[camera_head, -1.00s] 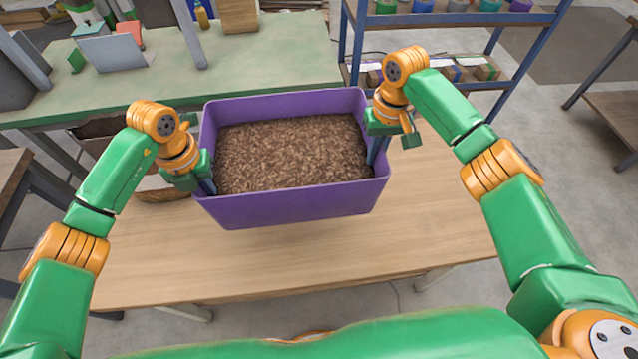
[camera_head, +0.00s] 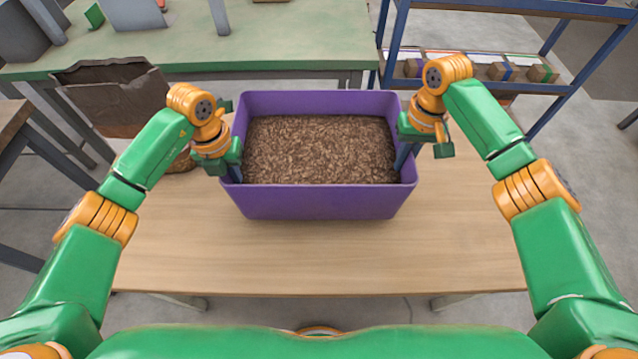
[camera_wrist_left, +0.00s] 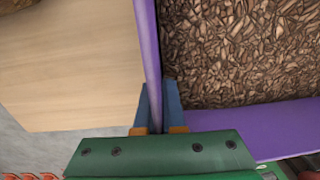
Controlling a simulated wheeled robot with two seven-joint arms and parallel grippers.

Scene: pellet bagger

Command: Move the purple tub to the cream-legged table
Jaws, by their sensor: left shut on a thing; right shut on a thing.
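The purple tub (camera_head: 320,203), filled with brown pellets or chips, is upright over the wooden tabletop (camera_head: 320,258), towards its far side. Pale legs (camera_head: 455,300) show under the table's front edge. My left gripper (camera_head: 236,172) is shut on the tub's left wall, and my right gripper (camera_head: 405,156) is shut on its right wall. In the left wrist view, the left gripper's blue fingers (camera_wrist_left: 160,105) straddle the purple wall (camera_wrist_left: 148,45). The tub's underside is hidden, so I cannot tell whether it touches the tabletop.
A green-topped table (camera_head: 290,48) stands behind. A blue shelf rack (camera_head: 470,85) with boxes is at the back right. A brown open sack or box (camera_head: 115,95) is at the back left. The front of the wooden tabletop is clear.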

